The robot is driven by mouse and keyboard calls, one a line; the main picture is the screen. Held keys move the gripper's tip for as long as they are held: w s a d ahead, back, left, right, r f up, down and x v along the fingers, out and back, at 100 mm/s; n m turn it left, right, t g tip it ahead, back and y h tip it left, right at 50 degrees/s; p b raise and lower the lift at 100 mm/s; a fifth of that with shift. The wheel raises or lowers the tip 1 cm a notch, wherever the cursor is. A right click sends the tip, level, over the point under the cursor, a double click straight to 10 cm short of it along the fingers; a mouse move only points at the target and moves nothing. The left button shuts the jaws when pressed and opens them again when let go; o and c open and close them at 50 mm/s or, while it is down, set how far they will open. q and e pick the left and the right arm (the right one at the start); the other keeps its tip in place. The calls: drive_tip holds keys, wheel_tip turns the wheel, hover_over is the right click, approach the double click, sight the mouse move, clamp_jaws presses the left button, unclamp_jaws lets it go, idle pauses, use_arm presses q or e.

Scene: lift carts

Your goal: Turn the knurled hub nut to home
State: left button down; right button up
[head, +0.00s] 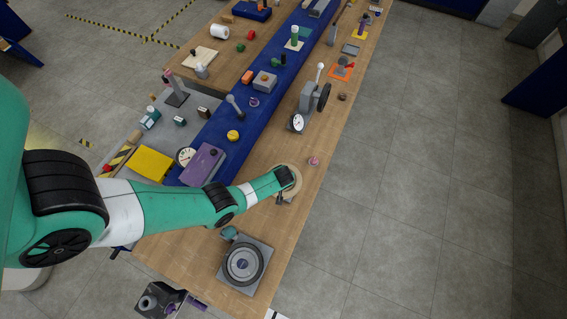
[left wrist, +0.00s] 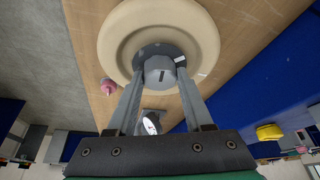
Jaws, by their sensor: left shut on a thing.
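The hub nut (left wrist: 160,68) is a round grey knob with a dark line on its face, in the middle of a cream disc (left wrist: 117,40). A dark collar surrounds it, and a short white mark lies on the disc to its right. My left gripper (left wrist: 159,80) has its two grey fingers closed against opposite sides of the nut. In the head view my left arm reaches over the bench and my left gripper (head: 285,182) covers the nut; only part of the cream disc (head: 296,187) shows around it. My right gripper is not in view.
A grey unit with a round dark dial (head: 243,264) stands nearer on the wooden bench. A purple box (head: 203,164), a white gauge (head: 297,123) and a grey unit with a black handwheel (head: 322,97) stand around. A small pink knob (head: 313,161) lies near the bench's right edge.

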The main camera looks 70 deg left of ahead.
use_arm(q)
drive_tip(key=m, duration=0.2)
drive_tip(key=m+t, duration=0.1)
drive_tip(key=m, duration=0.1)
drive_tip(key=shift+s+a+t+h+p, duration=0.1)
drive_tip(key=shift+s+t+h+p, duration=0.05)
drive_tip(key=shift+t+h+p, duration=0.2)
drive_tip(key=m+h, duration=0.1)
drive_tip(key=m, duration=0.2)
drive_tip(key=shift+t, duration=0.25)
drive_tip(key=m+h, duration=0.1)
drive_tip(key=m, duration=0.1)
drive_tip(key=shift+a+f+m+b, duration=0.1)
drive_tip(key=shift+a+m+b, duration=0.05)
drive_tip(key=shift+m+b, duration=0.25)
drive_tip(key=m, duration=0.2)
drive_tip(key=m+h+b, duration=0.1)
drive_tip(key=shift+a+m+t+h, duration=0.1)
drive_tip(key=shift+m+t+h, duration=0.2)
drive_tip(key=shift+m, duration=0.1)
drive_tip(key=m+h, duration=0.1)
drive_tip(key=m, duration=0.2)
drive_tip(key=shift+a, duration=0.1)
drive_tip(key=shift+m+g+h, duration=0.4)
drive_tip(key=shift+m+h, duration=0.15)
drive_tip(key=shift+m, duration=1.05)
drive_tip(key=shift+c, duration=1.5)
unclamp_jaws()
